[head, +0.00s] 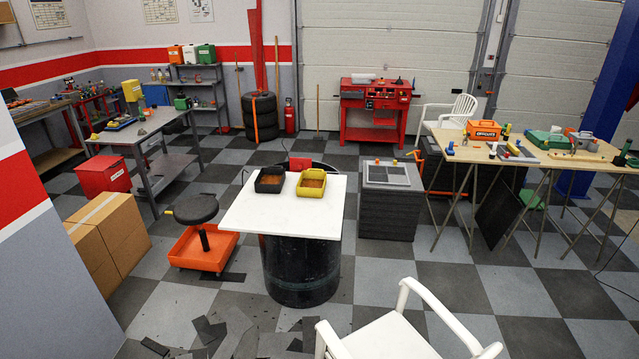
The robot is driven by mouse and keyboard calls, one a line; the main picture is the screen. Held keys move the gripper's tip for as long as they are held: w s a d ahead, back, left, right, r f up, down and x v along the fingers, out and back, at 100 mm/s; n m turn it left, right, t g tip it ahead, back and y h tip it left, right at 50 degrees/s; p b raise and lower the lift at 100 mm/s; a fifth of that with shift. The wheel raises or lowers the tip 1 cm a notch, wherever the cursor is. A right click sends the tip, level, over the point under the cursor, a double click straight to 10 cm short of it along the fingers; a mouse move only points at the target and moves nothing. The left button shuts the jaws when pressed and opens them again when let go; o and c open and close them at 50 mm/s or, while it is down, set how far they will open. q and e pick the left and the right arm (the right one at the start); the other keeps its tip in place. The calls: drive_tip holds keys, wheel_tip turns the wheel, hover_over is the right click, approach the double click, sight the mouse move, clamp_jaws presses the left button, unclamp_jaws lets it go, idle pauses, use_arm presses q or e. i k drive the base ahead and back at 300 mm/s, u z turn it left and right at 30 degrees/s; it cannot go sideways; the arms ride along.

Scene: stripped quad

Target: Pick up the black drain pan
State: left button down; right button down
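The black drain pan (269,187) sits on a white board (285,217) that lies across the top of a dark drum (300,275). The pan's inside looks orange-brown. A yellow pan (311,193), also orange-brown inside, sits just to its right with a small gap between them. Both stand near the far edge of the board. Neither of my grippers shows in the head view.
A white chair (385,335) stands at the near right of the drum. A black stool on an orange base (203,248) stands to its left. Cardboard boxes (105,235) are at the left. Dark flat scraps lie on the floor in front. The board's near part is clear.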

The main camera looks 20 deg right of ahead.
sight(270, 178)
drive_tip(key=z, duration=3.25)
drive_tip(key=i, duration=3.8)
drive_tip(key=u, duration=2.45)
drive_tip(key=i, duration=3.45)
